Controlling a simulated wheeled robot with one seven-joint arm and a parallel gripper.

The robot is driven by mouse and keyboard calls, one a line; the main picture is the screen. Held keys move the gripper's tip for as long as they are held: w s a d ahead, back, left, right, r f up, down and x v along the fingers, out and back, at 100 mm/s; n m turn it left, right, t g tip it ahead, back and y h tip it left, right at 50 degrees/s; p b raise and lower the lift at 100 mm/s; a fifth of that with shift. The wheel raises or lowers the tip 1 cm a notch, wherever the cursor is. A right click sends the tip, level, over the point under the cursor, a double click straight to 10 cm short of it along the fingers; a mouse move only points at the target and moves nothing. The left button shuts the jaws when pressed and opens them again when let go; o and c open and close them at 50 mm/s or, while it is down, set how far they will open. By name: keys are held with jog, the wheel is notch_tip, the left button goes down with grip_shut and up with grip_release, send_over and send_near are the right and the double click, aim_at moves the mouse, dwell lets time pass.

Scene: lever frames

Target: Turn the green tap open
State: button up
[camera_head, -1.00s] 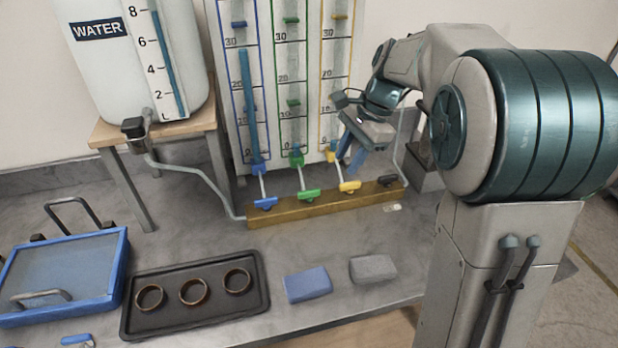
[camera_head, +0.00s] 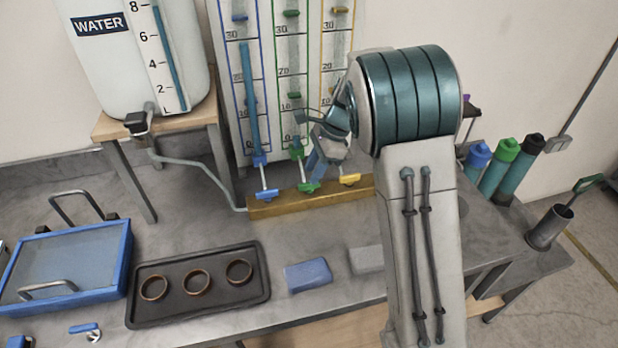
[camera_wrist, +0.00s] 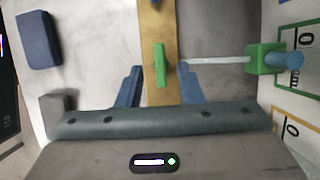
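The green tap handle (camera_head: 308,187) sits on the brass-coloured bar (camera_head: 272,206), below the green-framed tube. In the wrist view the green handle (camera_wrist: 160,60) lies along the bar, crosswise to the pale pipe leading to its tube. My gripper (camera_head: 314,178) is above the handle in the head view, partly covering it. In the wrist view my gripper (camera_wrist: 162,72) has its two blue fingers apart, one on each side of the handle's line. Gaps show on both sides, and neither finger visibly touches it.
A blue tap (camera_head: 266,194) is to the left on the bar and a yellow tap (camera_head: 348,180) to the right. The gauge panel (camera_head: 272,60) stands close behind. My arm hides the bar's right end. A black tray (camera_head: 215,305) lies in front.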

aim_at(307, 183)
jog(key=shift+x, duration=1.95)
grip_shut()
